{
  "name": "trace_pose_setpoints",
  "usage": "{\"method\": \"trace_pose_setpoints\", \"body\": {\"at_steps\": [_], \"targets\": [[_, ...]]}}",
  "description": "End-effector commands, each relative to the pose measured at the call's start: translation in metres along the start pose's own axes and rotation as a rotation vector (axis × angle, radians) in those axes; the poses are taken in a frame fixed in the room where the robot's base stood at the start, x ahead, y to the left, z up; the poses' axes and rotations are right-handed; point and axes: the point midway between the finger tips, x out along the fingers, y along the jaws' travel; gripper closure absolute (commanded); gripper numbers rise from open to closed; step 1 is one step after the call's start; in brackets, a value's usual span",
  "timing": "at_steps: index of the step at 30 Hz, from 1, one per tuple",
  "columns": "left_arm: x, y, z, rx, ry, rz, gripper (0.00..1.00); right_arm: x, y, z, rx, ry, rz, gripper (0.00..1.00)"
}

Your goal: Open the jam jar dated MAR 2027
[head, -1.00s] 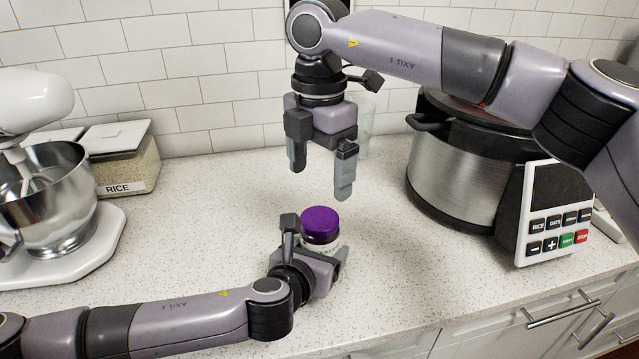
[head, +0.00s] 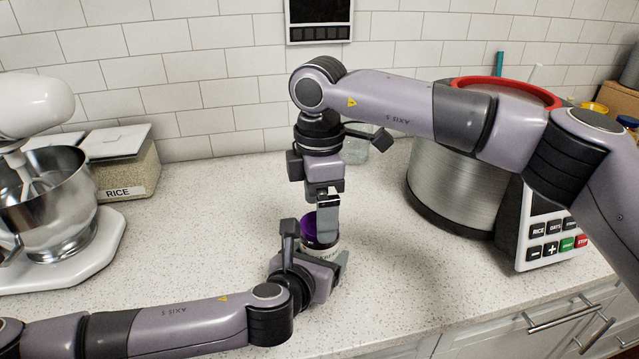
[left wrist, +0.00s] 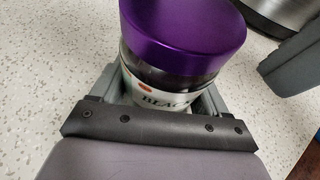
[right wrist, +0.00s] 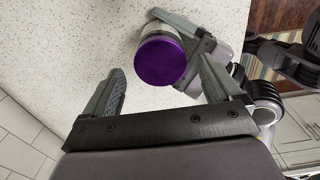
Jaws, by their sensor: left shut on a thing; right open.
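A jar with a purple lid (head: 309,229) stands upright on the counter. In the left wrist view its pale label (left wrist: 158,101) shows "BLAC" and an orange-red spot; the rest is hidden and no date is readable. My left gripper (head: 325,263) is shut around the jar's body, below the lid. My right gripper (head: 327,208) is open and points straight down at the lid. In the right wrist view the lid (right wrist: 161,60) lies between its two fingers (right wrist: 160,70), with gaps either side. I cannot tell whether the fingertips are level with the lid.
A stand mixer (head: 60,235) and a rice container (head: 125,165) stand at the left. A steel cooker (head: 447,185) with a button panel (head: 545,230) stands at the right. A clear glass (head: 355,150) is behind my right gripper. The counter (head: 200,230) left of the jar is clear.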

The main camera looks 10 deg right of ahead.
Motion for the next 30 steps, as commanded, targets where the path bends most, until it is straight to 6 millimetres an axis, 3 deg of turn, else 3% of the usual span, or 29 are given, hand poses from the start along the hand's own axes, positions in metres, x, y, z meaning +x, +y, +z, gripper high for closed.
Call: {"method": "trace_pose_setpoints", "body": {"at_steps": [6, 14, 15, 20, 26, 30], "targets": [[0.0, 0.0, 0.001, 0.0, -0.001, 0.0, 1.0, 0.017, 0.0, 0.0, 0.001, 0.001, 0.0, 0.09], [0.0, 0.0, 0.001, 0.0, -0.001, 0.0, 1.0, 0.019, 0.0, 0.0, 0.0, 0.001, 0.0, 0.09], [0.0, 0.0, 0.001, 0.0, -0.001, 0.0, 1.0, 0.019, 0.0, 0.0, 0.0, 0.001, 0.0, 0.15], [0.0, 0.0, 0.001, 0.0, -0.001, 0.0, 1.0, 0.018, 0.0, 0.0, 0.0, 0.001, 0.0, 0.66], [0.0, 0.0, 0.001, 0.0, -0.002, 0.0, 1.0, 0.018, 0.0, 0.0, -0.011, 0.001, 0.001, 0.66], [0.0, 0.0, 0.001, 0.0, -0.002, 0.0, 1.0, 0.018, 0.0, 0.0, -0.127, 0.001, 0.001, 0.67]]}}
